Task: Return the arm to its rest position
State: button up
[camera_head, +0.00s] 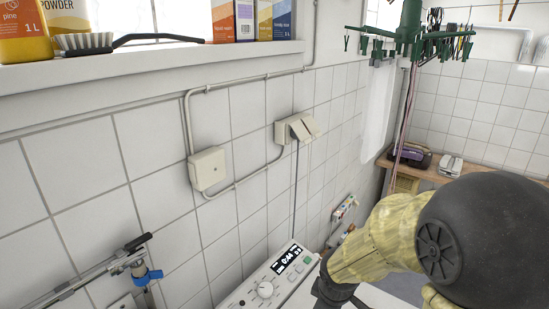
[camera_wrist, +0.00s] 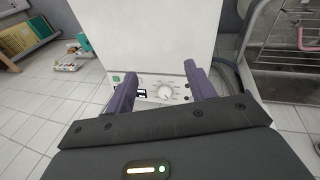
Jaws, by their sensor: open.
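My gripper (camera_wrist: 160,92) shows in the wrist view with its two purple fingers spread apart and nothing between them. Beyond the fingers is the white washing machine (camera_wrist: 150,40), with its control panel and dial (camera_wrist: 166,91) seen between them. In the head view my yellowish arm (camera_head: 385,240) with its dark joint fills the lower right. My gripper is out of sight in the head view. The machine's panel (camera_head: 268,283) with a lit display shows at the bottom of the head view, left of my arm.
A white tiled wall (camera_head: 80,170) carries a junction box (camera_head: 207,168) and a socket (camera_head: 297,128). A window sill (camera_head: 130,65) holds bottles and boxes. A green hanging dryer (camera_head: 410,35) is above my arm. A wire rack (camera_wrist: 285,50) stands right in the wrist view; floor (camera_wrist: 35,110) is open at left.

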jog(key=s+d+m+g, duration=0.1)
jog(key=s+d+m, duration=0.1)
jog(key=s+m, duration=0.5)
jog(key=r+m, duration=0.1)
jog(key=m, duration=0.3)
jog(key=shift+s+d+m+y, duration=0.2)
jog(key=shift+d+m+y, duration=0.1)
jog(key=shift+d+m, duration=0.1)
